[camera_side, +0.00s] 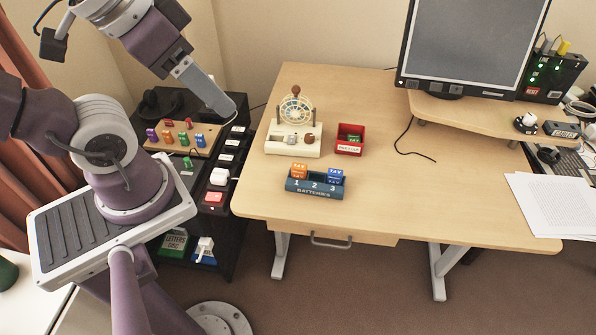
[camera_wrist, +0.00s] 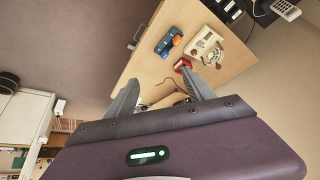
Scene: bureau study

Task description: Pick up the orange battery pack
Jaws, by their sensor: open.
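The orange battery pack (camera_side: 299,171) stands in slot 1, at the left end of the blue battery holder (camera_side: 316,188) on the desk. A blue battery pack (camera_side: 336,176) stands in slot 3, and slot 2 between them looks empty. The holder also shows small in the wrist view (camera_wrist: 162,50), with the orange pack (camera_wrist: 177,40) at one end. My gripper (camera_side: 222,103) is above the dark shelf unit, left of the desk, well apart from the holder. In the wrist view its two fingers (camera_wrist: 160,77) are spread with nothing between them.
A monitor (camera_side: 470,45) on a riser and papers (camera_side: 548,203) occupy the right. The desk's front middle is clear.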

